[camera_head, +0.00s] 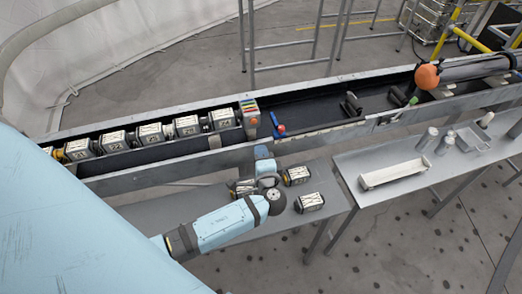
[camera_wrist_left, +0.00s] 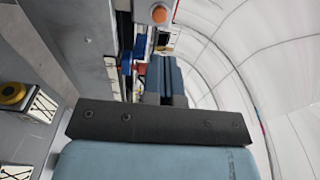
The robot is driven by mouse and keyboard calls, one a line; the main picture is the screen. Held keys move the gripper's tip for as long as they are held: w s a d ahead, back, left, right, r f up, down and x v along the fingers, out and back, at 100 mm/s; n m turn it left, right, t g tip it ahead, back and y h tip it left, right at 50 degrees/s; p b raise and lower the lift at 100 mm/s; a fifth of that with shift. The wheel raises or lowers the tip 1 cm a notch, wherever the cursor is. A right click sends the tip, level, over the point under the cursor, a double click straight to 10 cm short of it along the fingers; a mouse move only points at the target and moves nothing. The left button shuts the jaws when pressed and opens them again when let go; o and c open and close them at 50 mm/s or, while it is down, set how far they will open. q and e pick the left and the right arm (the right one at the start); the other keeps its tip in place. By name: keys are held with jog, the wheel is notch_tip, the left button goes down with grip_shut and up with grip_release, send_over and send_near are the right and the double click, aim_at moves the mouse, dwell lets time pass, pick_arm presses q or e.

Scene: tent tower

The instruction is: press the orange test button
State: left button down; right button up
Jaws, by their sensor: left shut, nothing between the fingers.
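The orange test button (camera_wrist_left: 159,14) is a round orange disc on a pale plate at the top of the left wrist view. In the head view a small orange spot (camera_head: 254,121) shows on the pale box (camera_head: 249,107) with coloured strips on top. My left gripper (camera_head: 261,152) is just in front of the trough's near wall, below that box. In the left wrist view its blue-grey fingers (camera_wrist_left: 165,66) are together and empty, pointing toward the button with a gap between. Contact is not seen. My right gripper is not in view.
A long grey trough (camera_head: 210,161) holds several labelled blocks (camera_head: 151,134). Several similar blocks (camera_head: 310,202) lie on the near bench around my left arm. A red and blue part (camera_head: 278,127) is right of the box. A large orange ball (camera_head: 427,77) sits at the trough's right end.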

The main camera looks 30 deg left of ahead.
aim_at(253, 122)
pick_arm(q)
jog(key=p+x, duration=0.2)
jog(key=x, duration=0.8)
jog(key=shift+r, duration=0.1)
jog(key=shift+w+a, duration=0.15)
jog(key=shift+w, duration=0.05)
